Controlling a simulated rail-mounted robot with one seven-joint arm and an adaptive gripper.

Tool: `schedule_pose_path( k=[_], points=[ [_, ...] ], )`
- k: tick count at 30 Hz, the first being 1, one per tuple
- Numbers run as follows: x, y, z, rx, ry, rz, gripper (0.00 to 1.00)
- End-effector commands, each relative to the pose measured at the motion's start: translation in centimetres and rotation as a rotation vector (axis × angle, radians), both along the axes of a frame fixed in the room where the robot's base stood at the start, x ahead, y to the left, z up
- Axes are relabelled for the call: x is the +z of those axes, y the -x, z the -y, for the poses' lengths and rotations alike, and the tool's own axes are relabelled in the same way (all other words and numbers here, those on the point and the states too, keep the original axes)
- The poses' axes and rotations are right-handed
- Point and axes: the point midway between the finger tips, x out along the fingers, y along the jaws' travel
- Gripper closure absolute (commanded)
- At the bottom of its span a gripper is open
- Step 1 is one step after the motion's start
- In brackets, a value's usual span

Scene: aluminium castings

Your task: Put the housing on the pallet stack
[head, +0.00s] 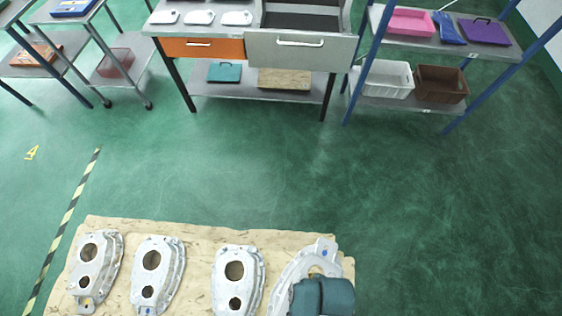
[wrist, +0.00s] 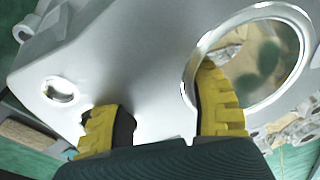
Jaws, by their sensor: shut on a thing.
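My gripper (head: 322,296) is at the bottom of the head view, at the right end of a row of housings. It is shut on a grey cast housing (head: 294,270), which sits tilted against the row and is partly hidden by the gripper. In the wrist view, the yellow fingers of my gripper (wrist: 160,118) are on this housing (wrist: 140,60); the right finger is at the rim of the large round hole, the left one below the small hole. The pallet stack's light wooden top (head: 200,228) lies beneath. Three more housings (head: 97,270) (head: 158,272) (head: 238,280) lie on it.
A workbench with an orange drawer (head: 203,48) and a grey drawer (head: 302,50) stands at the back. A blue-framed shelf (head: 445,105) with bins is at the right, a trolley (head: 125,70) at the left. The green floor between is clear. A striped floor line (head: 70,210) runs left of the pallet.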

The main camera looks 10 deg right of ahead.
Motion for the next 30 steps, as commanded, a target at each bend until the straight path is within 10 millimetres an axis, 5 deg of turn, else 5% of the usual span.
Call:
schedule_pose_path(
  k=[1, 3, 9, 23, 30],
  points=[
    [-2.9, 1.0, 0.2, 0.043, 0.0, 0.0, 0.91],
    [-4.9, 2.3, 0.3, 0.118, -0.001, -0.004, 0.91],
    [-8.6, 5.3, 0.2, 0.286, -0.001, -0.01, 0.91],
    [-9.3, 6.3, 0.1, 0.355, -0.001, -0.012, 0.91],
    [-13.6, 6.3, 0.1, 0.354, -0.002, -0.014, 0.91]
  ],
)
